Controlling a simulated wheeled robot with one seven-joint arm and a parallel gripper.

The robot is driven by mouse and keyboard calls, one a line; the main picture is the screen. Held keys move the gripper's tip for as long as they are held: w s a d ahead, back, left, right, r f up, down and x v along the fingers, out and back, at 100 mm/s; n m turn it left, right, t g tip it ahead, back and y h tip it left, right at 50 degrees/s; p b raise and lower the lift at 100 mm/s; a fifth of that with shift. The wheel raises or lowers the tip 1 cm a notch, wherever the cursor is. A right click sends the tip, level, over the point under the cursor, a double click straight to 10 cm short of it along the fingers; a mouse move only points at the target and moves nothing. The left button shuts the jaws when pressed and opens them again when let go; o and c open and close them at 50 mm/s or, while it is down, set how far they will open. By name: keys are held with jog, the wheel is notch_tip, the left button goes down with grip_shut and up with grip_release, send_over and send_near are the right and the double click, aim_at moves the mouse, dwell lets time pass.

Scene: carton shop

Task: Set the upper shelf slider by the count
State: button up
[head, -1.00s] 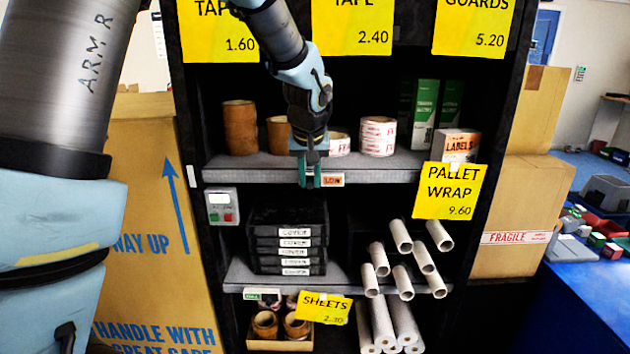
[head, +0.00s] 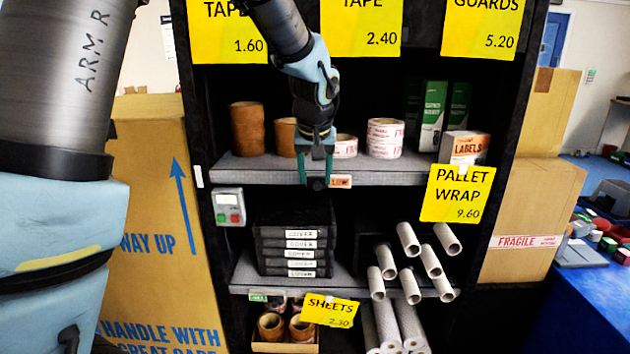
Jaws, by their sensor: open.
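The upper shelf (head: 265,170) has a grey front edge with a small label reading "LOW" (head: 342,182). My gripper (head: 316,178) is at this edge, just left of the label, pointing down with its fingers spread. A small dark piece (head: 317,184) shows between the fingertips; it may be the slider, but I cannot tell for sure. The gripper hides part of the edge and some of the stock behind. On the upper shelf stand brown tape rolls (head: 247,128), white and red printed rolls (head: 385,138), green and white boxes (head: 433,115) and a labels box (head: 465,145).
A grey box with red and green buttons (head: 229,207) is on the left post. Below are stacked black cover trays (head: 295,235), white tubes (head: 408,240) and a small green label (head: 266,297) on the lower edge. Yellow price signs (head: 456,192) hang in front. A carton (head: 150,210) stands left.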

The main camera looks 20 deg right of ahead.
jog(key=b+v, duration=0.2)
jog(key=v, duration=0.7)
jog(key=shift+s+a+r, duration=0.1)
jog(key=shift+r, duration=0.05)
jog(key=w+a+f+n+g+y, duration=0.1)
jog(key=a+f, duration=0.4)
jog(key=a, duration=0.4)
jog(key=w+a+f+n, duration=0.1)
jog(key=a+f, duration=0.4)
jog(key=a, duration=0.4)
jog(key=s+a+f+n, duration=0.1)
jog(key=s+a+f, duration=0.3)
jog(key=a, duration=0.3)
jog(key=s+a+f+g, duration=0.1)
jog(key=s+a+f, duration=0.3)
jog(key=a, duration=0.3)
jog(key=shift+s+a+n+y, duration=0.25)
jog(key=shift+a+n+y, duration=0.05)
jog(key=shift+a+n, duration=0.1)
jog(key=shift+r, duration=0.1)
